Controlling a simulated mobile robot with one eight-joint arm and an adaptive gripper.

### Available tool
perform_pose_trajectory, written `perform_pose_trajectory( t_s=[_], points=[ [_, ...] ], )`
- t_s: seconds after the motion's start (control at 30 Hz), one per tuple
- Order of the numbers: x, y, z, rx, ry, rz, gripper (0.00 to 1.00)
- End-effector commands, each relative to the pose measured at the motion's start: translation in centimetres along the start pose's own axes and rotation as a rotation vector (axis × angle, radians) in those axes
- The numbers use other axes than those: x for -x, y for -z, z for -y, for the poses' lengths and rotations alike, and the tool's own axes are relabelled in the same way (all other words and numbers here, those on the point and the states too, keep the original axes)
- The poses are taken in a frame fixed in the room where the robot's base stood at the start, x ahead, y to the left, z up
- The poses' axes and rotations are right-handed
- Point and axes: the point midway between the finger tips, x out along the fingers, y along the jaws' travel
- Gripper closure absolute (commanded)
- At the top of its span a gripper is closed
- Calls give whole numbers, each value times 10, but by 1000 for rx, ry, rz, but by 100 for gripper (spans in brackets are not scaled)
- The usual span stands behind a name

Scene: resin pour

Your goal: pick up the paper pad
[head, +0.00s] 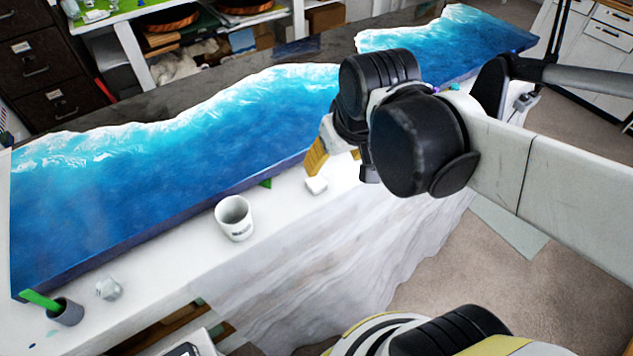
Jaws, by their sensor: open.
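A small white block (316,185), which looks like the paper pad, lies on the white table edge in front of the blue resin slab. My gripper (334,160) is above and close to it, pointing down, with yellow fingertips. The jaws are open, and I see nothing held between them. My dark wrist hides part of the gripper and some of the table behind it. I cannot tell the exact height gap between the fingertips and the white block.
The blue and white resin slab (190,165) fills most of the table. A white mug (234,218) stands left of the white block. A faceted clear piece (109,289) and a grey cup (65,312) with a green stick are farther left. Carpet (440,260) lies right.

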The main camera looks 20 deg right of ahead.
Motion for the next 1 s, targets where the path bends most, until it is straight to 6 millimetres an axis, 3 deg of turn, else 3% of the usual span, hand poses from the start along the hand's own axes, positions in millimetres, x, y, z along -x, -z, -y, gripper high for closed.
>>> perform_pose_trajectory(
  t_s=[0.03, 0.2, 0.4, 0.6, 1.0],
  points=[
    [-5, 14, -1, 17, 4, 43, 33],
    [-39, 42, -3, 85, 26, 202, 33],
    [-84, 58, -5, 148, 56, 350, 33],
    [-108, 60, -5, 175, 72, 414, 33],
    [-158, 37, -3, 176, 73, 419, 33]
  ],
)
